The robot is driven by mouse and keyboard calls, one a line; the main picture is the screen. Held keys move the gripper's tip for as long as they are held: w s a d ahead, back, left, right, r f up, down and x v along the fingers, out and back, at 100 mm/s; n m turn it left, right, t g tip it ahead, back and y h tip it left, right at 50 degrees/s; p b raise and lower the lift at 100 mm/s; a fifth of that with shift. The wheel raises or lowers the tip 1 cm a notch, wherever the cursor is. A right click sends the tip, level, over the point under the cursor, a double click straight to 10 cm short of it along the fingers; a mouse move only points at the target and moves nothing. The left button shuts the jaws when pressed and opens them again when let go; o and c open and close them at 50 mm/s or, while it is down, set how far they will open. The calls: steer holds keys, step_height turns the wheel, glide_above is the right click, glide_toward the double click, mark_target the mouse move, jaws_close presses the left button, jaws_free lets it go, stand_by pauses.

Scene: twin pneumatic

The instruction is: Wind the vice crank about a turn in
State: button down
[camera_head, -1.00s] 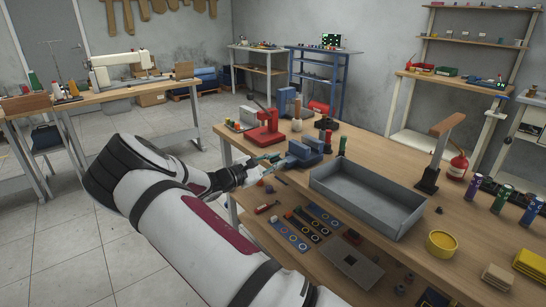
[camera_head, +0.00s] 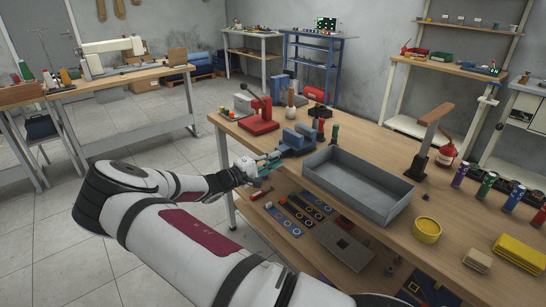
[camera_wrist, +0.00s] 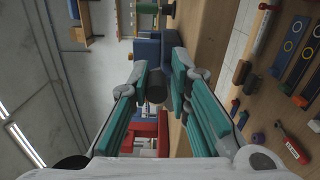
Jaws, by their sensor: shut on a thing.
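The blue vice (camera_head: 297,141) stands at the near left edge of the workbench. It also shows in the wrist view (camera_wrist: 148,50), beyond my fingertips. My gripper (camera_head: 273,158) is at the vice's left, front side, just off the bench edge. In the wrist view its teal-padded fingers (camera_wrist: 158,86) are on both sides of a dark round crank handle (camera_wrist: 157,88), and it is shut on it. The rest of the crank is mostly hidden by the fingers and the handle.
A red press (camera_head: 260,116) stands left of the vice, and a grey tray (camera_head: 360,184) lies to its right. Below the bench top, a lower shelf holds coloured strips (camera_head: 297,212) and a grey plate (camera_head: 345,245). The floor left of the bench is clear.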

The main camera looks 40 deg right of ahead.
steer(key=shift+w+a+r+m, duration=0.15)
steer(key=shift+w+m, duration=0.15)
steer(key=shift+m, duration=0.2)
steer(key=c, duration=1.6)
jaws_free()
steer(key=shift+s, duration=0.15)
steer(key=a, duration=1.2)
steer(key=shift+s, duration=0.25)
